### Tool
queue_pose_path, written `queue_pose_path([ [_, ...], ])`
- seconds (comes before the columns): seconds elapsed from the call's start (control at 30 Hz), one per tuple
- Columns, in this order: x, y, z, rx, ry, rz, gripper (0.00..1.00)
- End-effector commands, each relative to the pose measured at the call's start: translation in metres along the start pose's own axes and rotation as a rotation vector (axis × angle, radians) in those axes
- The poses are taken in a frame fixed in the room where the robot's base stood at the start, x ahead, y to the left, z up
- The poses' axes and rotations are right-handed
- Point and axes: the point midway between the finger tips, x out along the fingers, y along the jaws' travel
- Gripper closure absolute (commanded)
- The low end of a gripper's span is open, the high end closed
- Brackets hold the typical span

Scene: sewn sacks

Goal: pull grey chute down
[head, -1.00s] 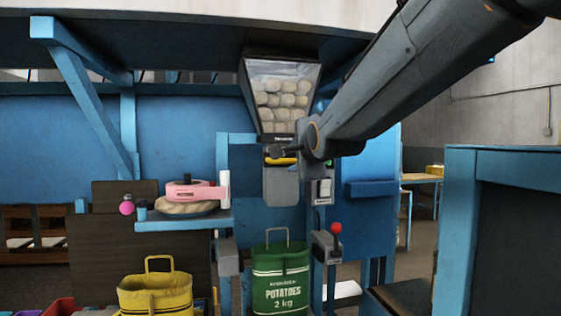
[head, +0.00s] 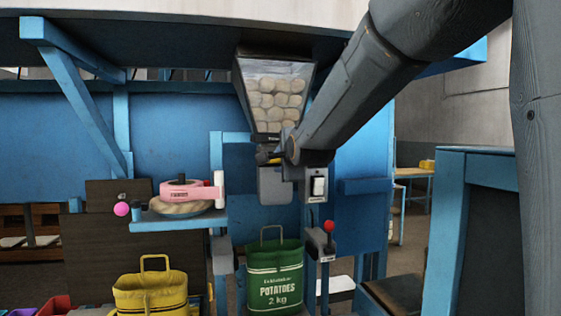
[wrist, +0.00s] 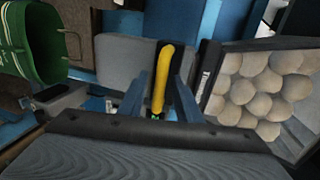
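The grey chute (head: 274,186) hangs below the potato hopper (head: 275,98) in the head view, partly covered by my wrist. Its flat grey face also shows in the wrist view (wrist: 120,62). A yellow handle (wrist: 163,72) stands in front of a dark slot beside it. My gripper (wrist: 160,95) is open, with one finger on each side of the yellow handle; gaps show between fingers and handle. In the head view my gripper (head: 270,158) is at the handle, which is mostly hidden.
A green potato sack (head: 275,275) stands open below the chute. A red-knobbed lever (head: 328,228) is to its right. A yellow sack (head: 152,293) stands left, below a shelf with a pink device (head: 190,190). A blue-framed cabinet (head: 450,225) stands at right.

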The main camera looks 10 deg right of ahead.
Motion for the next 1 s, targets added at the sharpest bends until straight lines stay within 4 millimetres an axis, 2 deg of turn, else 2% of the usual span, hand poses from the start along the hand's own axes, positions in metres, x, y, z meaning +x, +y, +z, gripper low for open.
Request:
queue_pose_path([
  [0.07, 0.000, 0.000, 0.000, 0.000, 0.000, 0.000, 0.69],
  [0.2, 0.000, 0.000, 0.000, 0.000, 0.000, 0.000, 0.93],
  [0.27, 0.000, 0.000, 0.000, 0.000, 0.000, 0.000, 1.00],
  [0.53, 0.000, 0.002, 0.000, 0.000, 0.000, 0.000, 1.00],
  [0.67, 0.003, 0.013, 0.000, 0.000, 0.000, 0.002, 1.00],
  [0.77, 0.007, 0.029, 0.000, 0.000, 0.001, 0.002, 1.00],
  [1.0, 0.019, 0.083, -0.001, 0.000, 0.002, 0.004, 1.00],
])
